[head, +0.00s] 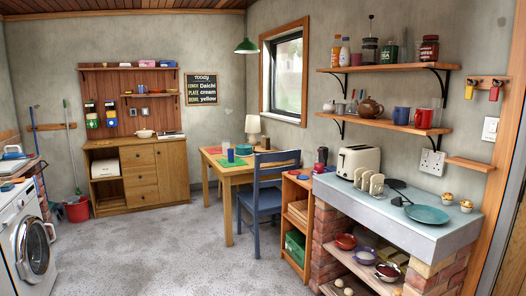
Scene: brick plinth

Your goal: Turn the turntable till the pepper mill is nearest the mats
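No turntable can be made out for certain at this distance. A flat teal disc (427,214) lies on the grey worktop of the brick plinth at the right; whether it is a plate or a turntable I cannot tell. A small dark upright object (322,156) stands left of the toaster; it may be the pepper mill, but it is too small to be sure. Flat coloured pieces that may be mats lie on the wooden table, a green one (234,162) and a red one (213,150). Neither of my grippers is in view.
The worktop (456,231) also bears a toaster (357,160), a toast rack (369,183) and two muffins. A blue chair (262,199) stands at the table. Shelves with jars and mugs hang above the worktop. The grey floor (165,250) at left centre is clear.

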